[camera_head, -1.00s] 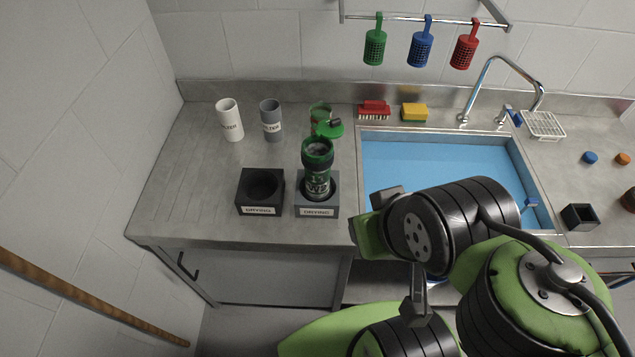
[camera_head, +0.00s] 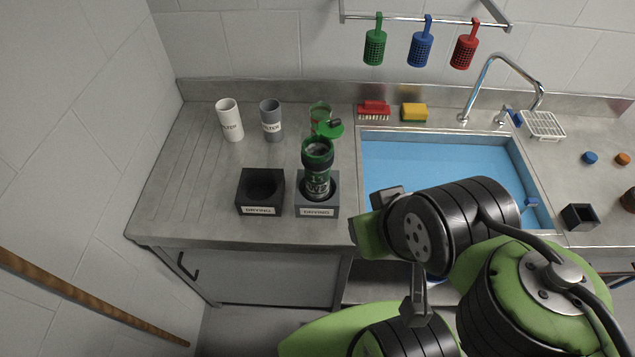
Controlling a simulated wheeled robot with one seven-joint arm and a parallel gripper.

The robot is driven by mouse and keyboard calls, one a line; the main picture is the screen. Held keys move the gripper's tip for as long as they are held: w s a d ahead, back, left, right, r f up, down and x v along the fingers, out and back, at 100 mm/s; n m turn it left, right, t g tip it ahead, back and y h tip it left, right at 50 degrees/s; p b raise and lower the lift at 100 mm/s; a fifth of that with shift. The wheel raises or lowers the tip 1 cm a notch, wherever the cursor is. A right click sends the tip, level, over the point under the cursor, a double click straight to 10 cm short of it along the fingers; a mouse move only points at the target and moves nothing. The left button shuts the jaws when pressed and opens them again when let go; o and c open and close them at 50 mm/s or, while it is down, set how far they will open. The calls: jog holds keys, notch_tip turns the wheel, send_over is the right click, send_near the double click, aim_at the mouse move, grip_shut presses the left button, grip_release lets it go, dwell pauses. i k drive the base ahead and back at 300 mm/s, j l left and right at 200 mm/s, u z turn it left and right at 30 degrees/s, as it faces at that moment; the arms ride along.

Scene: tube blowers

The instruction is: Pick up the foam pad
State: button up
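A yellow sponge-like block with a darker green underside (camera_head: 414,112), the only thing here that looks like a foam pad, lies on the steel counter. It sits behind the sink, just right of a red brush. Its top and front are clear to see, and nothing touches it. My arm's black and green links fill the lower right, well in front of the pad. I cannot make out my gripper's fingers among these links.
The blue-floored sink (camera_head: 430,165) lies in front of the pad. The red brush (camera_head: 374,110) is close on its left, the tap (camera_head: 490,85) to its right. A green and black tube (camera_head: 317,170) stands in a drying block (camera_head: 318,210). Colored baskets hang above.

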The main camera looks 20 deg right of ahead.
aim_at(589, 157)
jog(key=z, duration=2.3)
